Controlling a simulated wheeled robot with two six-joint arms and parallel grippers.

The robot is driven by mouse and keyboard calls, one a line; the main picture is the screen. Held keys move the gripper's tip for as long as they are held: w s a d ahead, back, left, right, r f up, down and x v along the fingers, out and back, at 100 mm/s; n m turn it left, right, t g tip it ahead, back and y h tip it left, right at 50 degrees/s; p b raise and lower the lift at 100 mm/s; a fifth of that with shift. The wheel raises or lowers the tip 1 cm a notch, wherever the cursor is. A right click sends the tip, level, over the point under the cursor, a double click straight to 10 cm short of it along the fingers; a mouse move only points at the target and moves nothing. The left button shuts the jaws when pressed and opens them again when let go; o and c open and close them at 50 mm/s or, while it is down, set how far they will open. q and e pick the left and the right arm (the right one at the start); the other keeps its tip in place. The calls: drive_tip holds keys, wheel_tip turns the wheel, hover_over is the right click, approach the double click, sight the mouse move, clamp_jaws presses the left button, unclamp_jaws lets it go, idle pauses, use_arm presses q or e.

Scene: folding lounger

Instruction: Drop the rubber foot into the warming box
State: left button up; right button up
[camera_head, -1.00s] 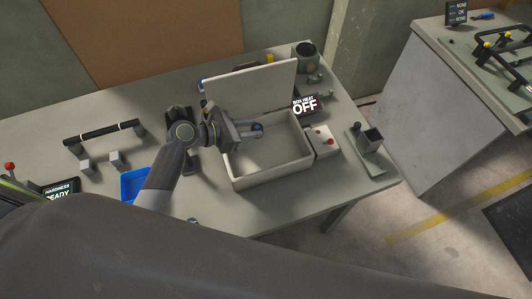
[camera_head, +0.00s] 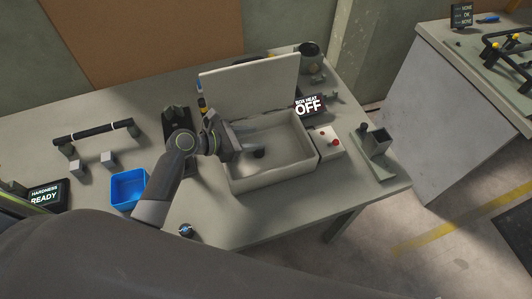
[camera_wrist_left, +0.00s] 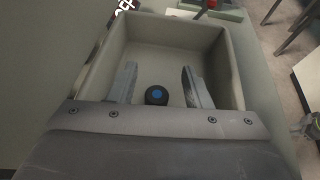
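The rubber foot (camera_head: 259,153), a small dark piece, is inside the warming box (camera_head: 270,183), below my left gripper's fingertips. In the left wrist view the foot (camera_wrist_left: 157,95) is black with a blue centre, with clear gaps to both fingers. I cannot tell whether it rests on the box floor. The box is a pale open tray with its lid (camera_head: 250,87) raised at the back; its rim (camera_wrist_left: 232,75) also shows in the wrist view. My left gripper (camera_head: 252,140) is open over the box; its fingers (camera_wrist_left: 160,85) stand apart.
The "BOX HEAT OFF" display (camera_head: 308,105) and a control block with red buttons (camera_head: 330,142) stand right of the box. A blue bin (camera_head: 128,190) is to the left. A small round dark part (camera_head: 186,230) lies near the front edge. A grey holder (camera_head: 376,142) is at the right.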

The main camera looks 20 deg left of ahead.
use_arm(q)
drive_tip(key=shift+o, duration=1)
drive_tip(key=shift+s+a, duration=0.1)
drive_tip(key=shift+a, duration=0.05)
drive_tip(key=b+v, duration=0.2)
drive_tip(key=v, duration=1.5)
drive_tip(key=shift+r, duration=0.15)
